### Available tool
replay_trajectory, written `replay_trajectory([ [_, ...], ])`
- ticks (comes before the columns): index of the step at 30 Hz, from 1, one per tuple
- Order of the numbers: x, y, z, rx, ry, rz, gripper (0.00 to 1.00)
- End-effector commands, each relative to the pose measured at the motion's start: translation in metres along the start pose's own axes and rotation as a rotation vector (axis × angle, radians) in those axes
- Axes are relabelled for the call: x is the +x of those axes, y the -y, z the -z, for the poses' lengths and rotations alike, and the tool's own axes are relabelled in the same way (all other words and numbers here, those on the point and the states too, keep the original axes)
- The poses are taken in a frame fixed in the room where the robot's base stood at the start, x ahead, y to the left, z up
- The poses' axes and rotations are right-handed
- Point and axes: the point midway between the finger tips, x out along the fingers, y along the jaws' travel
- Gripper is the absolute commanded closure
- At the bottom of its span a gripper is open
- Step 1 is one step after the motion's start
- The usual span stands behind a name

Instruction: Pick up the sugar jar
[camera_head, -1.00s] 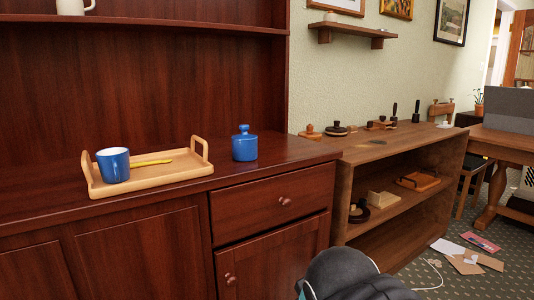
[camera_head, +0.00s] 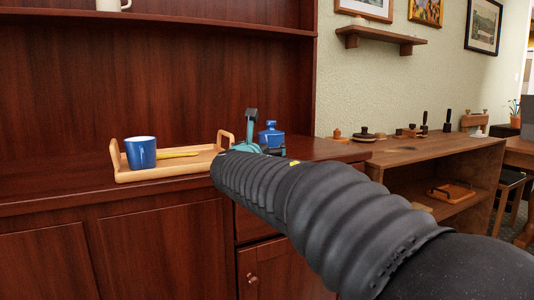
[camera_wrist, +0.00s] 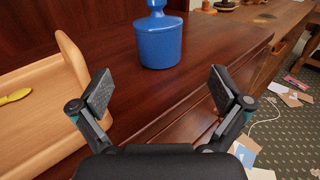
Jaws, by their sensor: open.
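The sugar jar is a blue lidded pot with a round knob; in the head view the jar (camera_head: 270,136) stands upright on the dark red cabinet top, its lower part hidden behind my arm and gripper. In the wrist view the jar (camera_wrist: 158,42) stands ahead, its knob cut off by the top edge. My gripper (camera_wrist: 160,92) is open and empty, its two fingers spread on the near side of the jar, apart from it. In the head view my gripper (camera_head: 258,136) is partly hidden by my own arm.
A wooden tray (camera_head: 122,178) with a blue mug (camera_head: 140,153) and a yellow utensil (camera_head: 178,155) is left of the jar; its raised handle (camera_wrist: 74,58) is close to my left finger. The cabinet top (camera_wrist: 205,60) right of the jar is clear. A lower wooden shelf unit (camera_head: 440,150) stands further right.

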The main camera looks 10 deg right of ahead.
Motion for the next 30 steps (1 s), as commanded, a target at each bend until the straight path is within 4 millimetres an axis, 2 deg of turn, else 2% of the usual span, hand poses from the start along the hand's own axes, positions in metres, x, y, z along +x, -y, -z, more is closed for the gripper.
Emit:
replay_trajectory([
  [5, 0.023, -0.003, -0.002, -0.022, 0.009, -0.002, 0.0],
  [12, 0.066, -0.003, -0.003, -0.019, 0.008, -0.003, 0.0],
  [15, 0.078, -0.003, -0.003, -0.018, 0.007, -0.003, 0.0],
  [23, 0.094, -0.003, -0.003, -0.018, 0.007, -0.003, 0.0],
  [30, 0.126, -0.003, -0.007, -0.017, 0.007, -0.003, 0.0],
])
